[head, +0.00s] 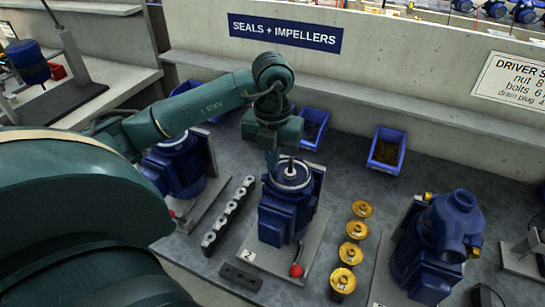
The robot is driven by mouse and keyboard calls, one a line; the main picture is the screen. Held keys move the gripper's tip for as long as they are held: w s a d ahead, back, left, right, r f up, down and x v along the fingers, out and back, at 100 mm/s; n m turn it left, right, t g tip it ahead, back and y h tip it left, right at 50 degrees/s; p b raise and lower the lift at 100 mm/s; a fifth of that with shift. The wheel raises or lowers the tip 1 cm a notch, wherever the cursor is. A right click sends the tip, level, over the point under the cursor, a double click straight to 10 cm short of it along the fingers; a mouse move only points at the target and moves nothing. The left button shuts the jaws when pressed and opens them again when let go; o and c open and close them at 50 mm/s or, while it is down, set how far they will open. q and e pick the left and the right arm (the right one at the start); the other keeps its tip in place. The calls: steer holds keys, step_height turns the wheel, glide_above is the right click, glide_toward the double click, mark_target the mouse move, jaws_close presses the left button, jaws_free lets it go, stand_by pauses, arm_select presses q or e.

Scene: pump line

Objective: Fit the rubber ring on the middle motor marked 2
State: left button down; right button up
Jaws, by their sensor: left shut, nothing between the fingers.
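The middle motor (285,213) is blue and stands upright on a grey base plate with the marker 2 (249,254) at its front left. A light round face and a short upright shaft show on its top. My left gripper (272,170) is shut with nothing held, at the back left of the motor's top, close to the shaft. I cannot tell whether it touches the motor. I cannot make out the rubber ring for certain. My right gripper is not in view.
A rack of silver parts (229,215) stands left of the motor, with several gold parts (356,230) to its right. Another blue motor (178,168) stands left and a blue pump unit (432,245) right. Blue bins (387,150) line the back wall. A dark block (241,277) lies in front.

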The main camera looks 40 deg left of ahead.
arm_select(q)
steer(key=shift+f, duration=0.2)
steer(key=c, duration=2.1)
jaws_free()
steer(key=o, duration=0.4)
